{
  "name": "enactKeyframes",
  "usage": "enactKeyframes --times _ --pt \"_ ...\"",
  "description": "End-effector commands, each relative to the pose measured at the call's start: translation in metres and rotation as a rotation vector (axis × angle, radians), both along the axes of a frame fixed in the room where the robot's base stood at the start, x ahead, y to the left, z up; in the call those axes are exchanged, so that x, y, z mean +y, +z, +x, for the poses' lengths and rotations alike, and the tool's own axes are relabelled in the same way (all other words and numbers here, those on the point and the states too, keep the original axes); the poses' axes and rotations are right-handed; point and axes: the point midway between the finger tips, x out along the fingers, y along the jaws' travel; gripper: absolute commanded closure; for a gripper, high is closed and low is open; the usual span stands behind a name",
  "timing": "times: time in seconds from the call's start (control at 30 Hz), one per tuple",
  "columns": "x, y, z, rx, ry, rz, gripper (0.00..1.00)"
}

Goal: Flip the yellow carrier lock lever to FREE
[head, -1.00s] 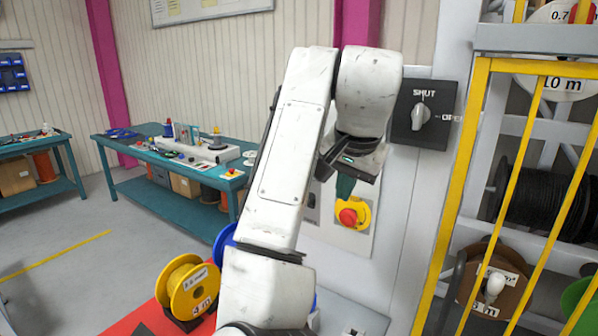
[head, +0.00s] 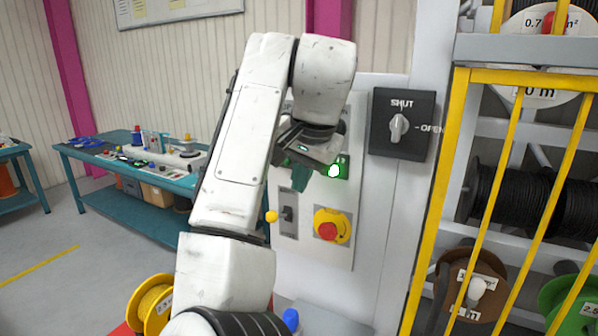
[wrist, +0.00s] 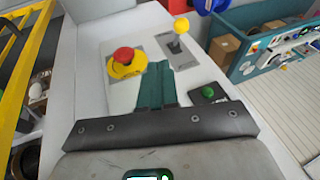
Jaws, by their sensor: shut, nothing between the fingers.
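The yellow ball knob of the lock lever (head: 271,216) sticks out to the left of its small grey plate (head: 289,222) on the wall panel. The knob also shows at the top of the wrist view (wrist: 181,25). Any FREE marking is too small to read. My gripper (head: 302,188) is shut and empty, its green fingers pointing down in front of the panel, above and right of the knob. In the wrist view the closed fingers (wrist: 158,66) lie between the red button and the green one, apart from the lever.
A red button on a yellow base (head: 331,225) sits right of the lever. A black rotary switch (head: 400,127) marked SHUT and OPEN is farther right, near a yellow cage frame (head: 440,200). A yellow reel (head: 152,303) stands low left.

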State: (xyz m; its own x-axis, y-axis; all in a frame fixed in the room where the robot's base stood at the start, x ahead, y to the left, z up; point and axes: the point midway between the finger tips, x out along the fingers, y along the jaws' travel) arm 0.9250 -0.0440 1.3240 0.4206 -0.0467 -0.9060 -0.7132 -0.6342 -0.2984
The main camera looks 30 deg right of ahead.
Motion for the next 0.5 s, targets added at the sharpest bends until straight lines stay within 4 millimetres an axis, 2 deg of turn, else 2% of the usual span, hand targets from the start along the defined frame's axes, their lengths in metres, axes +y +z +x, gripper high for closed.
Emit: enactKeyframes --times 0.3,0.5 --pt "-0.002 -0.055 0.026 0.004 0.001 0.001 1.00" --pt "0.013 -0.070 0.043 0.001 0.002 0.001 1.00"
